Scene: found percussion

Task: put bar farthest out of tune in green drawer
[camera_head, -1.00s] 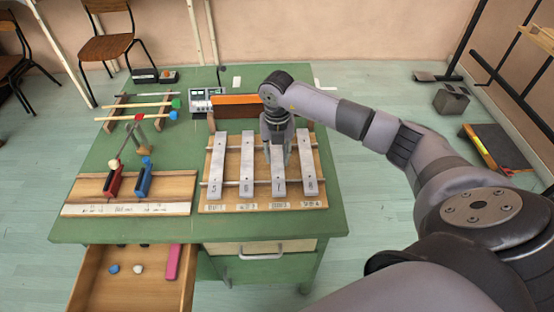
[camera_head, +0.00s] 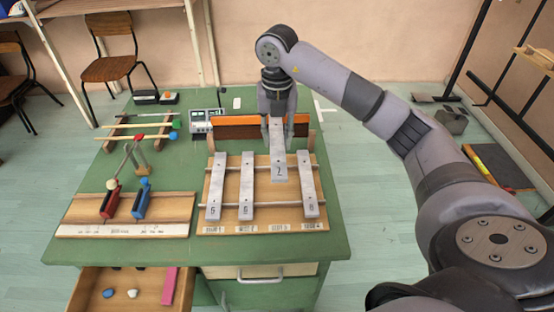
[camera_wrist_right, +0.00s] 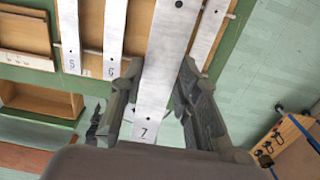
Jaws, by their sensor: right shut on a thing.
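Several pale metal bars marked with digits are on a wooden rack (camera_head: 233,222) on the green desk. Bar 5 (camera_head: 216,185) and bar 6 (camera_head: 246,187) lie at the left, bar 8 (camera_head: 309,190) at the right. My right gripper (camera_head: 277,130) is shut on bar 7 (camera_head: 279,170), which is raised above the rack between bars 6 and 8. Bar 7 also shows between the fingers in the right wrist view (camera_wrist_right: 158,90). An open drawer (camera_head: 130,286) with a wooden interior is at the lower left. My left gripper is out of view.
A closed drawer with a metal handle (camera_head: 262,279) is below the rack. A stand with red (camera_head: 110,203) and blue (camera_head: 141,203) blocks, mallets (camera_head: 145,124) and a meter box (camera_head: 203,119) occupy the desk. A pink block (camera_head: 170,286) and small pieces lie in the open drawer.

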